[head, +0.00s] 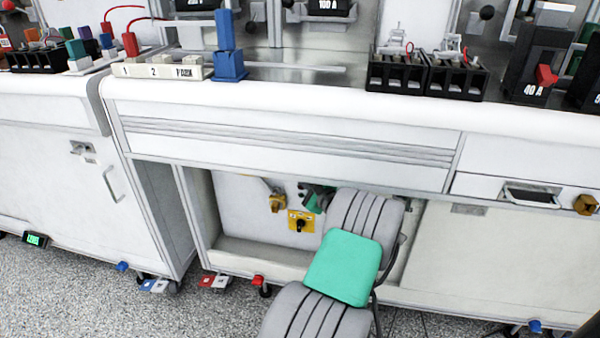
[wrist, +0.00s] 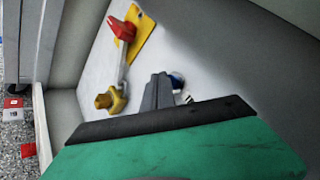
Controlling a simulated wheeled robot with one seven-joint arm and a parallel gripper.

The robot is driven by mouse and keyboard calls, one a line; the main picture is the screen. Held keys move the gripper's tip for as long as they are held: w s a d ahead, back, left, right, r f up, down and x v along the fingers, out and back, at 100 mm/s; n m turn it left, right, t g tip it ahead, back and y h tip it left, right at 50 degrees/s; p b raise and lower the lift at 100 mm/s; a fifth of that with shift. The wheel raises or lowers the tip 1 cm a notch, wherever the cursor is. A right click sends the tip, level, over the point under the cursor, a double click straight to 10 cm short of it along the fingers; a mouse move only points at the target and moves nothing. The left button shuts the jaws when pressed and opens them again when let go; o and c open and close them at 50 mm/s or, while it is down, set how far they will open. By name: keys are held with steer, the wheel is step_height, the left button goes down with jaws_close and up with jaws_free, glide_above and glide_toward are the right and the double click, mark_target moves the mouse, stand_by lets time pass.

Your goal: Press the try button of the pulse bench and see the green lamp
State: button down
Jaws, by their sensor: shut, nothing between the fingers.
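My gripper (head: 305,190) is inside the open space under the middle bench, partly hidden by my own arm. In the wrist view its grey fingers (wrist: 160,88) are together and empty, pointing at the white back panel. Just beyond the fingertips is a small round blue and white part (wrist: 177,80), partly hidden by them. It may be the try button, but no label is readable. I cannot tell whether the fingers touch it. No lit green lamp can be made out on this panel.
The bench's drawer front (head: 290,140) hangs above my arm. Red and white pedals (head: 213,281) are on the floor.

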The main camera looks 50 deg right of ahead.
steer(key=shift+w+d, duration=0.15)
steer(key=shift+d, duration=0.2)
stand_by(0.3)
steer(key=shift+a, duration=0.1)
steer(key=shift+s+a+p, duration=0.4)
steer(key=shift+a+p, duration=0.15)
steer(key=shift+a, duration=0.2)
steer(key=a, duration=0.1)
steer(key=s+a+p, duration=0.1)
steer(key=a, duration=0.1)
steer(key=s+a+p, duration=0.1)
steer(key=shift+a, duration=0.3)
stand_by(0.7)
